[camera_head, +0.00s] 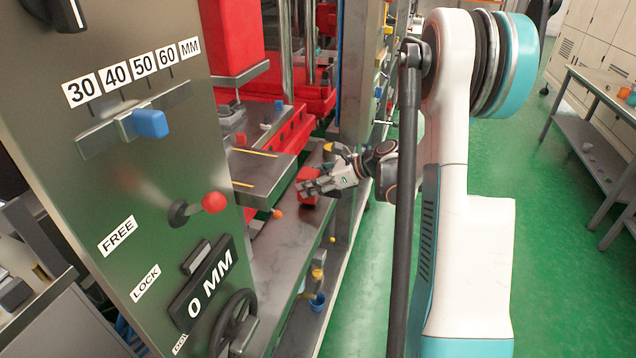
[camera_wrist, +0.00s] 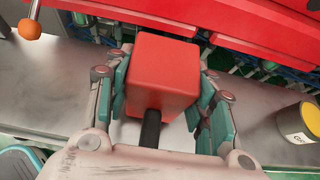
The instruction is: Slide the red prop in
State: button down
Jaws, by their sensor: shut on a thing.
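The red prop (camera_wrist: 162,68) is a red block with a short black stem toward my wrist. My gripper (camera_wrist: 163,95) is shut on it, with the teal finger pads on its left and right sides in the wrist view. In the head view the red prop (camera_head: 308,183) sits at the fingers of my gripper (camera_head: 318,187), over the grey ledge (camera_head: 285,240) of the machine. Part of the block is hidden behind the fingers. Whether it touches the ledge I cannot tell. Red machine structure (camera_wrist: 250,25) lies beyond the block in the wrist view.
An orange ball knob (camera_wrist: 30,29) on a rod stands at upper left in the wrist view. A yellow-topped can (camera_wrist: 300,122) stands at right. In the head view the control panel (camera_head: 150,200) stands at left, with a red ball lever (camera_head: 214,202). Green floor is open at right.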

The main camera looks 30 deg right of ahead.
jog(key=shift+w+a, duration=0.7)
jog(key=shift+w, duration=0.2)
jog(key=shift+w+a, duration=0.65)
jog(key=shift+w, duration=0.2)
jog(key=shift+f, duration=0.5)
jog(key=c, duration=0.6)
grip_release()
jog(key=shift+c, duration=0.2)
jog(key=v, duration=1.2)
